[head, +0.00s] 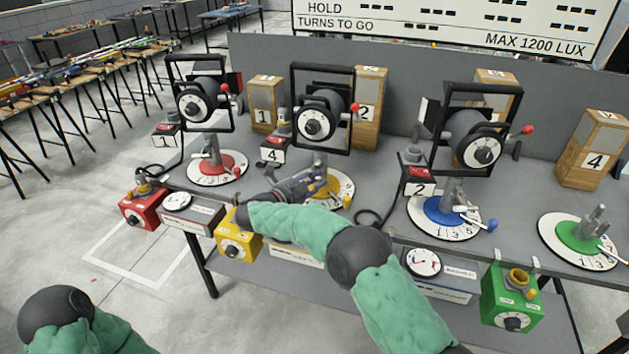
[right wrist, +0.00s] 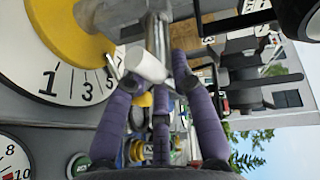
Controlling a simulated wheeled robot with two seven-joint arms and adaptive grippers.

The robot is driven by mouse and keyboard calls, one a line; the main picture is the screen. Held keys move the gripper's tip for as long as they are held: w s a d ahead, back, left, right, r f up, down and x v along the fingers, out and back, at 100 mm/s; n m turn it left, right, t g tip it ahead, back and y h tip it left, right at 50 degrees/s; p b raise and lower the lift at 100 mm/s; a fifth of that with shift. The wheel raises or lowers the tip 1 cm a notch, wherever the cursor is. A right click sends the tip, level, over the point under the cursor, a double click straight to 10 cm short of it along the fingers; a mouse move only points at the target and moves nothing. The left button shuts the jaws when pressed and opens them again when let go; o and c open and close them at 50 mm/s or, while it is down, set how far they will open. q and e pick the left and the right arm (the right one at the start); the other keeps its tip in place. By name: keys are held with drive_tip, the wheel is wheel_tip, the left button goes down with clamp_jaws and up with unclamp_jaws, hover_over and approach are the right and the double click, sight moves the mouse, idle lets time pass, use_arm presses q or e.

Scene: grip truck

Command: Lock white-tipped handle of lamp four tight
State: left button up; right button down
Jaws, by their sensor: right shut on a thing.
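Lamp four (head: 318,116) stands in the middle of the bench in a black frame with a red-tipped knob on its right. A black box marked 4 (head: 272,155) is beside it. Below it is a yellow round base (head: 340,185) on a white numbered dial (right wrist: 45,75). My right gripper (head: 318,184) reaches over this base. In the right wrist view its purple fingers (right wrist: 154,78) are shut around a white-tipped handle (right wrist: 148,64) beside a grey metal post. The fingers hide part of the handle. My left gripper is out of view.
Lamps one (head: 200,100) and two (head: 474,140) stand on either side. Red (head: 215,165), blue (head: 445,212) and green (head: 580,236) bases share the bench. A yellow box (head: 234,247) hangs at the front edge, beside my right forearm. Wooden numbered blocks stand behind.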

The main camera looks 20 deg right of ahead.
drive_tip(key=shift+f, duration=0.1)
drive_tip(key=c, duration=1.1)
unclamp_jaws()
drive_tip(key=v, duration=1.2)
